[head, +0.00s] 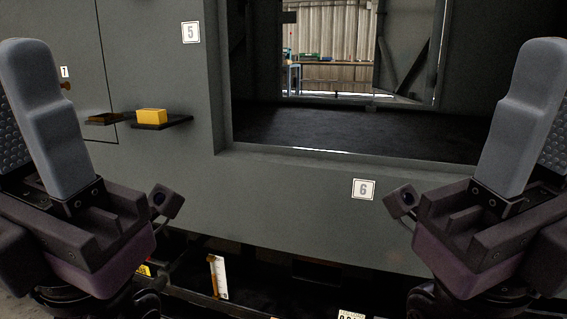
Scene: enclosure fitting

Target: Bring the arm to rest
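My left gripper (28,62) points up at the left edge of the head view. My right gripper (541,62) points up at the right edge, roughly mirroring it. Each shows one smooth grey finger on a dark body, with a dotted surface partly visible behind it. The picture edges cut off the rest, so the gap between the fingers cannot be judged. No object shows in either gripper. Both stand in front of the grey enclosure wall (290,205), apart from each other.
A yellow block (151,116) sits on a small dark shelf (176,122) at left. Below the wall lies a dark frame with a white-and-orange strip (218,277).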

